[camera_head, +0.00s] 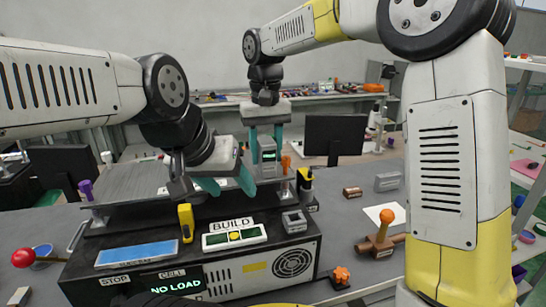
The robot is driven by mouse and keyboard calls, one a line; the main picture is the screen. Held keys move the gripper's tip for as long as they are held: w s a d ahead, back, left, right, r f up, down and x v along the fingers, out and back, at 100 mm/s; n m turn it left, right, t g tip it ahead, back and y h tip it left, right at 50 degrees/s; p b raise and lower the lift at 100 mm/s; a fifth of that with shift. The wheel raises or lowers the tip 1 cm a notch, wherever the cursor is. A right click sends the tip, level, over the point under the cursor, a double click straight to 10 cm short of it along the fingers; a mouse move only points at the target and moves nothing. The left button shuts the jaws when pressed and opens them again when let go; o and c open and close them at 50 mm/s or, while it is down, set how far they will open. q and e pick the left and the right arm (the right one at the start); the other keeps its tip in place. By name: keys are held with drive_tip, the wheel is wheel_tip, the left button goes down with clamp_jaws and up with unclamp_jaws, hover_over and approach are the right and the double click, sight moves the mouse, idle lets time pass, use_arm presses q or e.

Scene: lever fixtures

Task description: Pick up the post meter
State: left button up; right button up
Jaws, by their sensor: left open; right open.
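A grey upright device with a small green display (267,146), which looks like the post meter, stands behind the black machine. My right gripper (266,158) reaches down over it from above, with its teal fingers open, one on either side of the device. I cannot tell whether the fingers touch it. Its lower part is partly hidden. My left gripper (232,190) is lower and nearer, open with nothing visible between its teal fingers, above the back of the black machine.
The black machine (222,271) with a BUILD panel (234,237) fills the front. On it are a yellow device (186,222) and a small grey box (294,222). An orange-knobbed lever (386,216) stands at right. A dark monitor (334,137) stands behind.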

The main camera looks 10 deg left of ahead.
drive_tip(key=shift+f, duration=0.85)
clamp_jaws()
drive_tip(key=shift+r, duration=0.15)
